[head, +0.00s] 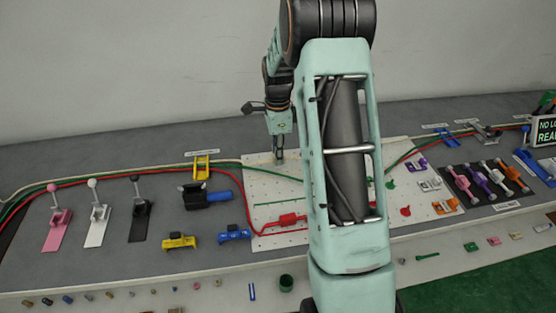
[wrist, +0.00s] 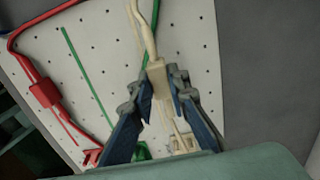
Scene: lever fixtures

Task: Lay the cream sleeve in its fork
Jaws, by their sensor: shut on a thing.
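The cream sleeve (wrist: 157,74) shows in the wrist view between the fingertips of my gripper (wrist: 160,82). The gripper is shut on it, and a cream cable (wrist: 146,30) runs from its upper end. A cream fork-like fixture (wrist: 182,143) is on the white pegboard (wrist: 200,60), lower in the wrist view and partly hidden by the fingers. The sleeve is apart from it in the picture; I cannot tell its height above the board. In the head view my gripper (head: 279,156) points down over the board's back left part, and the sleeve is too small to make out.
A red sleeve (wrist: 44,92) on a red cable and a green fixture (wrist: 142,150) are near on the board. Levers (head: 96,205) stand left of the board; a coloured lever row (head: 485,182) stands right. My arm hides the board's middle in the head view.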

